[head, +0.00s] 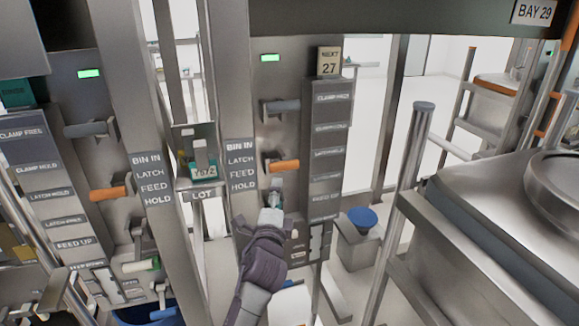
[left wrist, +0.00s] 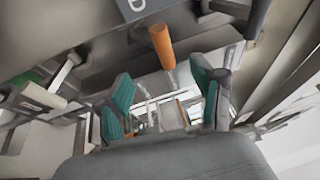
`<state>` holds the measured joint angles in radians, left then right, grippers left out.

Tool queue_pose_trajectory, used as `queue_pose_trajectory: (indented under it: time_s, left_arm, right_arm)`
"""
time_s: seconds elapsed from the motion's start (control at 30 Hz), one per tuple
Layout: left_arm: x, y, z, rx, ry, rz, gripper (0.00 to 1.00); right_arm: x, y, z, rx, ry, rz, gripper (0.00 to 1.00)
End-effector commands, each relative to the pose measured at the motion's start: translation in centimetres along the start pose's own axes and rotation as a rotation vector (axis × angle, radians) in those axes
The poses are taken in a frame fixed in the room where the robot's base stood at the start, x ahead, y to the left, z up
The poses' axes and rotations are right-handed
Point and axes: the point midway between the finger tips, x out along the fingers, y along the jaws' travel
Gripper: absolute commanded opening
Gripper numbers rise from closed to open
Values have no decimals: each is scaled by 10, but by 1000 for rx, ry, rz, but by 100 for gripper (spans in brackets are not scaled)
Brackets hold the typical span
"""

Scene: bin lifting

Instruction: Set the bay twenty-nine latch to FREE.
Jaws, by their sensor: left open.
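The BAY 29 sign (head: 533,12) hangs at the top right in the head view. The middle panel (head: 266,84) carries a grey lever (head: 283,106) and, below it, an orange-handled lever (head: 284,166) pointing right. A label strip (head: 329,147) beside them lists clamp, latch and feed positions, mostly too blurred to read. My left gripper (head: 274,197) is just below the orange handle. In the left wrist view its teal-padded fingers (left wrist: 165,105) are spread open, with the orange handle (left wrist: 161,46) beyond them; I see no grip on it. My right gripper is out of view.
A similar panel with another orange lever (head: 110,191) stands at the left. Posts flank the middle panel. A NEXT 27 tag (head: 329,62) sits above the strip. A large metal bin (head: 480,235) fills the right, and a blue-topped post (head: 362,218) stands nearby.

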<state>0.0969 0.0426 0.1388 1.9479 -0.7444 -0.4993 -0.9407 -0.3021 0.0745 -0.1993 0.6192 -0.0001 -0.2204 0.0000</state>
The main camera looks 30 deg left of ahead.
Motion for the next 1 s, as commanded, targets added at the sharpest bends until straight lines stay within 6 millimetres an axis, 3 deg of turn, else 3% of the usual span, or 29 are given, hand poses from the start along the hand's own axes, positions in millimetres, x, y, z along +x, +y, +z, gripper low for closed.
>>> queue_pose_trajectory:
  time_s: [0.3,0.5,0.7,1.0]
  left_arm:
    - [70,-3,0,-3,0,0,67]
    - [102,-1,0,-4,1,0,67]
    - [116,0,-1,-4,2,1,67]
    - [117,0,-1,-4,2,0,66]
  right_arm:
    - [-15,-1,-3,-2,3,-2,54]
    - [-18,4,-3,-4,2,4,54]
    - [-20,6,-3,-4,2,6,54]
    - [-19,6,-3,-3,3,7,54]
